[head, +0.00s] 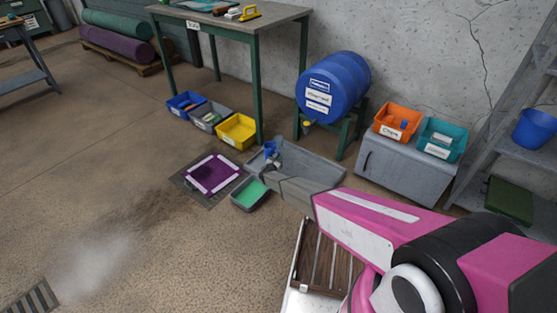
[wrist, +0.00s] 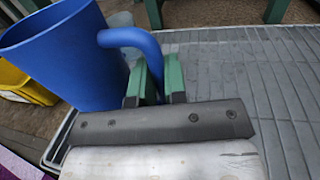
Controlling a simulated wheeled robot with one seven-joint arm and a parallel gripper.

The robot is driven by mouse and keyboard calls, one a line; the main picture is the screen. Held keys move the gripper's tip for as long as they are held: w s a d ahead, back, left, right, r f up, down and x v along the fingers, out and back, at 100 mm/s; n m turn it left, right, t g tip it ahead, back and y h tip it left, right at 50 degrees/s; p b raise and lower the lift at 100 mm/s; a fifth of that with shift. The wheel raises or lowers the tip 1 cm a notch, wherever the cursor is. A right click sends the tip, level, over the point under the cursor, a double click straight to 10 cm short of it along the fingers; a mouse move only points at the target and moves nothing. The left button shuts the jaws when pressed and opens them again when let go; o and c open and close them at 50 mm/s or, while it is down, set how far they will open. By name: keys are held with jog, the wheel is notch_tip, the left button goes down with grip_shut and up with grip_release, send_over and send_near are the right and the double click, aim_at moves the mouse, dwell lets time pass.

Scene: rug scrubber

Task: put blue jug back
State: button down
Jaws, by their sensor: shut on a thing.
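The blue jug (head: 270,148) is at the left end of the grey ribbed tray (head: 312,166) on the floor in the head view. In the wrist view the jug (wrist: 55,55) is large at the upper left, looks upright, and its handle (wrist: 132,38) curves to the right. My gripper (wrist: 156,82) is shut on the handle, with its green fingers on either side of it. In the head view my gripper (head: 271,163) is small and partly hidden by my arm. I cannot tell whether the jug's base touches the tray.
A blue barrel (head: 340,82) with a tap stands on a green stand behind the tray. A grey tub of green liquid (head: 250,196) and a white-edged purple mat (head: 198,180) lie left of it. A grey cabinet (head: 408,170) stands right. Open floor lies left.

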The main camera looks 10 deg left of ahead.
jog(key=shift+f, duration=0.3)
jog(key=c, duration=1.1)
grip_release()
jog(key=shift+c, duration=0.2)
jog(key=shift+r, duration=0.1)
jog(key=shift+s+r, duration=0.1)
jog(key=shift+s, duration=0.1)
jog(key=s+a, duration=0.2)
jog(key=s, duration=0.9)
jog(key=shift+s+a, duration=0.15)
jog(key=shift+s, duration=0.1)
